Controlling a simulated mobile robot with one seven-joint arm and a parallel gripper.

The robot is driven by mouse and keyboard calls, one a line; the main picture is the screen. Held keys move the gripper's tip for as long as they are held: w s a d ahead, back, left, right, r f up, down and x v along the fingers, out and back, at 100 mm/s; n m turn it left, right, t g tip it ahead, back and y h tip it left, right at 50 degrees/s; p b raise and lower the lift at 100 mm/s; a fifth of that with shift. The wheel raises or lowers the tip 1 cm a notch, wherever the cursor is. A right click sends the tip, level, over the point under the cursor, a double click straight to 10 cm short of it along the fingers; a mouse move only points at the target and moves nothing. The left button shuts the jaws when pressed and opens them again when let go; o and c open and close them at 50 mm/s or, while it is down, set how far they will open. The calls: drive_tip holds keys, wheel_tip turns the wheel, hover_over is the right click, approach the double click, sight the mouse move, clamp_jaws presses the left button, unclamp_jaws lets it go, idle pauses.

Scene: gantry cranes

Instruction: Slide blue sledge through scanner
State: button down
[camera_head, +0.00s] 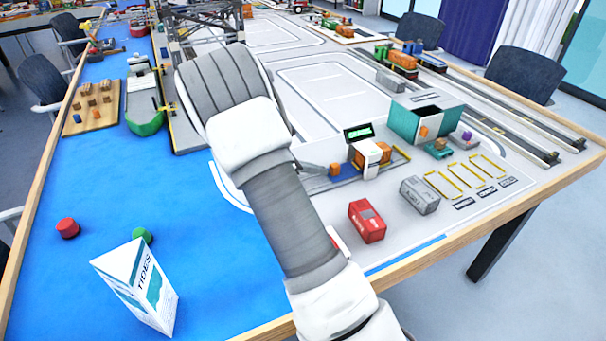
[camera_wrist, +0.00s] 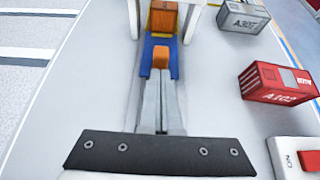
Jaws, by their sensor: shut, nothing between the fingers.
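The white scanner arch (camera_head: 365,158) stands on the table with a green-lit display (camera_head: 359,132) above it. The blue sledge (camera_wrist: 147,55) lies at the arch's near opening, with an orange-brown box (camera_wrist: 163,18) on its far part, between the arch's posts. A small orange knob (camera_wrist: 161,59) stands on the sledge's near end. My gripper (camera_wrist: 162,82) is shut and empty, its fingertips right behind the knob; whether they touch it I cannot tell. In the head view my gripper (camera_head: 328,170) is just left of the sledge, mostly hidden by my arm.
A red container (camera_head: 367,221) and a grey container (camera_head: 419,195) stand in front of the scanner. A teal open bin (camera_head: 425,120) stands behind it to the right. A white box with a red button (camera_wrist: 305,160) is at the wrist view's lower right.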

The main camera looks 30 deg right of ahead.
sight(337, 164)
drive_tip(key=shift+d, duration=0.45)
drive_tip(key=shift+d+r, duration=0.1)
drive_tip(key=shift+d, duration=2.35)
drive_tip(key=shift+r+p, duration=0.15)
drive_tip(key=shift+p, duration=0.15)
